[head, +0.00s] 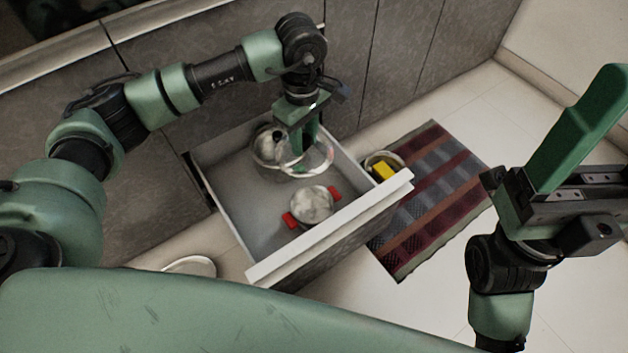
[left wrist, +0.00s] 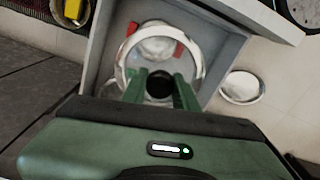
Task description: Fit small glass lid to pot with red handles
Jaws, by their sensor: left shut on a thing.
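The pot with red handles (head: 312,206) stands upright and open-topped in the pulled-out drawer, towards its front. It also shows in the left wrist view (left wrist: 157,47), partly seen through the lid. My left gripper (head: 299,140) points down over the drawer, shut on the dark knob of a clear glass lid with a metal rim (head: 324,166). In the left wrist view the lid (left wrist: 198,65) overlaps the pot in the line of sight. In the head view the lid is behind the pot and apart from it. My right gripper (head: 585,150) is at the right, away from the drawer; its jaw gap is unclear.
A metal vessel (head: 266,140) is at the back of the drawer (head: 230,205), partly hidden by the lid. A container with a yellow item (head: 384,170) stands outside the drawer front, by the striped mat (head: 430,190). A round metal-rimmed disc (head: 190,266) lies on the floor left.

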